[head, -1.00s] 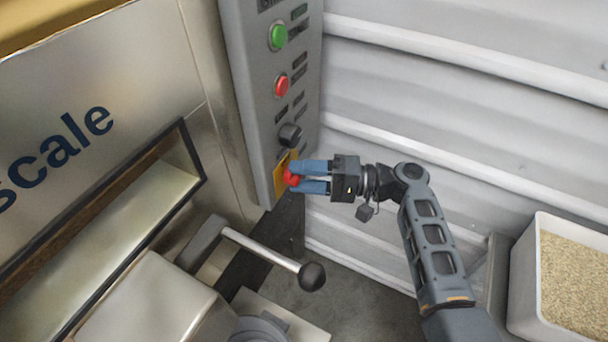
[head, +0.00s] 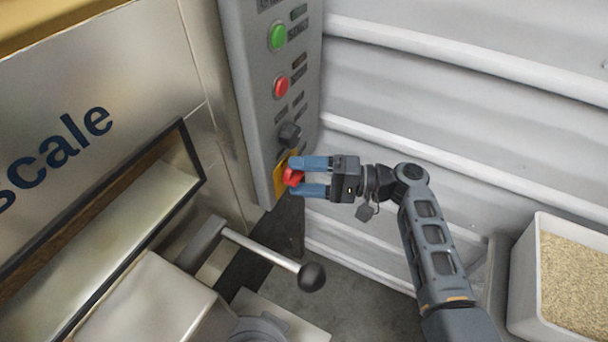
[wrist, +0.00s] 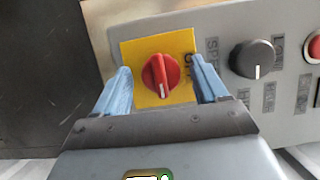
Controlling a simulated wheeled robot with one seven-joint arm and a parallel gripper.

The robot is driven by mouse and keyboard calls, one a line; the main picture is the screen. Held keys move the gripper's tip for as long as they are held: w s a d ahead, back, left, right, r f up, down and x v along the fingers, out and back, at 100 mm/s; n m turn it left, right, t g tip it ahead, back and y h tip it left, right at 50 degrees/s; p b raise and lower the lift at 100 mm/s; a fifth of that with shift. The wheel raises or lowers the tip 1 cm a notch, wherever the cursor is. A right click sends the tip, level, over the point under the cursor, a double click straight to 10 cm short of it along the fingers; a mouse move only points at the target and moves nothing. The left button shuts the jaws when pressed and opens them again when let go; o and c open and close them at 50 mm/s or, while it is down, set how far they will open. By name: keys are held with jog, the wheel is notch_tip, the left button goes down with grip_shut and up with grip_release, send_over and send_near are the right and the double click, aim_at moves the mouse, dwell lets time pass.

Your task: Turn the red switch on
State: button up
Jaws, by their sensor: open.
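The red switch (head: 292,176) is a rotary knob on a yellow plate (head: 279,178) at the lower end of the grey control panel. In the wrist view the red switch (wrist: 161,75) shows a white mark pointing toward my gripper, with dark lettering on the plate (wrist: 130,50) to its right. My gripper (head: 312,176) is open, its blue fingers on either side of the knob. In the wrist view my gripper (wrist: 164,88) shows a gap between each finger and the knob.
A black dial (head: 290,135), a red button (head: 281,86) and a green button (head: 278,36) sit above the switch on the panel (head: 245,95). A lever with a black ball (head: 311,277) stands below. A bin of grain (head: 525,270) is at right.

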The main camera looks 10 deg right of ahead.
jog(key=s+d, duration=0.1)
jog(key=d, duration=0.6)
jog(key=shift+s+d, duration=0.2)
jog(key=shift+d, duration=0.15)
